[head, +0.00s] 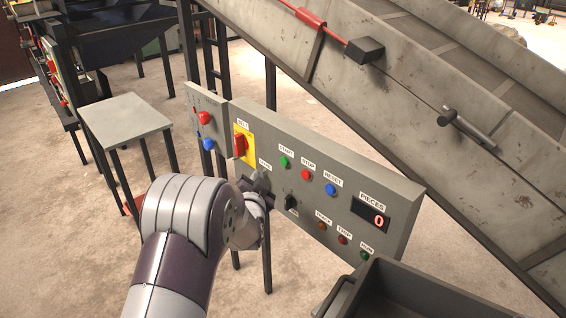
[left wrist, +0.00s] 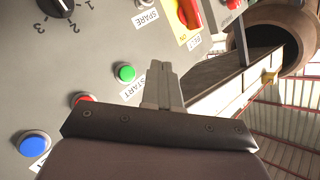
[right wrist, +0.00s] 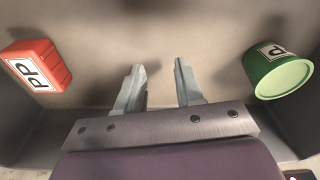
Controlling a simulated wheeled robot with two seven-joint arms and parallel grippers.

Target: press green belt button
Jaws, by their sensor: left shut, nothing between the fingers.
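The green START button (head: 285,161) sits on the grey control panel (head: 400,190), left of the red STOP button (head: 306,174) and blue RESET button (head: 330,190). In the left wrist view the green button (left wrist: 125,73) shows unobstructed beside my left gripper (left wrist: 160,72). That gripper is shut and empty, its fingertips near the panel; contact cannot be told. In the head view my left gripper (head: 262,182) is partly hidden by its own wrist, below and left of the green button. My right gripper (right wrist: 157,75) is open and empty, seen only in the right wrist view.
A red rotary switch (head: 240,145) on a yellow plate and a black knob (head: 291,202) are near my left gripper. A red block (right wrist: 36,66) and green cylinder (right wrist: 277,68) are in a grey bin around my right gripper. A conveyor (head: 390,85) rises behind the panel.

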